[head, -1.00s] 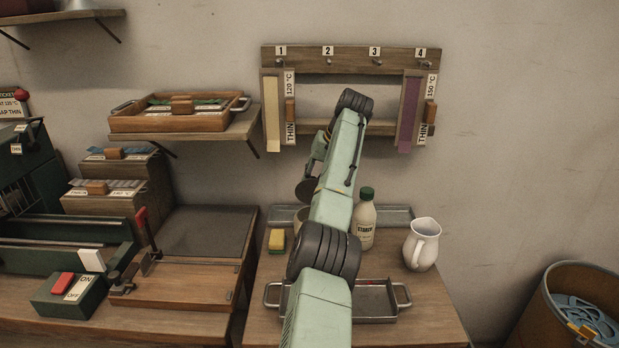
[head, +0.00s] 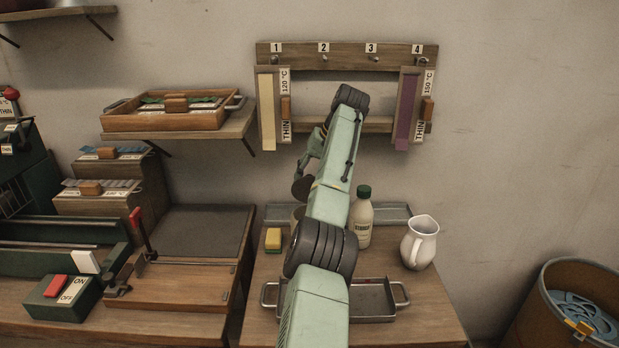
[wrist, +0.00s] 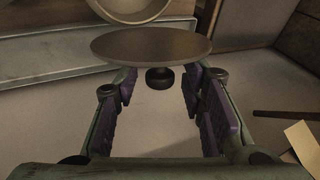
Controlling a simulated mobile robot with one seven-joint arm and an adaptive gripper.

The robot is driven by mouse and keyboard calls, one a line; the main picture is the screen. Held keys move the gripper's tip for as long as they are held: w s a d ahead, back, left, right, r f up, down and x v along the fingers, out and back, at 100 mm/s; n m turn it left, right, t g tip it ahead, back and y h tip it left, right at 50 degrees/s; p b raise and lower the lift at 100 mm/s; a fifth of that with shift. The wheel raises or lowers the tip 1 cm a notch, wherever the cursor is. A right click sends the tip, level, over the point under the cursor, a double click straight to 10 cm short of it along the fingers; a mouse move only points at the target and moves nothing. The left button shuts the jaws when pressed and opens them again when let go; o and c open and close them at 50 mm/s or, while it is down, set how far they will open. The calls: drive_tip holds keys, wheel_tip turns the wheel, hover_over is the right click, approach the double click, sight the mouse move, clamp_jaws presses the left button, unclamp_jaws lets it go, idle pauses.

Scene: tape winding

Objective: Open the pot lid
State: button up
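The pot lid is a dark round disc (head: 302,187) in the head view, tilted above the beige pot (head: 298,213), which my arm partly hides. In the wrist view the lid (wrist: 150,44) lies across the space just beyond my fingertips, with its dark knob (wrist: 160,79) towards me. The pot rim (wrist: 155,12) shows behind it, apart from the lid's near face. My gripper (wrist: 163,82) has its purple-padded fingers spread, with clear gaps on both sides of the knob. Whether a fingertip touches the disc is unclear.
A starch bottle (head: 361,219) and a white jug (head: 419,243) stand right of the pot. A yellow sponge (head: 273,239) lies to its left. A metal tray (head: 375,301) is in front, partly behind my arm. A hanging rack (head: 345,57) is on the wall.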

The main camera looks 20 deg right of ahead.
drive_tip(key=shift+r, duration=0.1)
drive_tip(key=v, duration=0.7)
drive_tip(key=shift+d+r, duration=0.1)
drive_tip(key=shift+r, duration=0.05)
drive_tip(key=shift+c, duration=0.4)
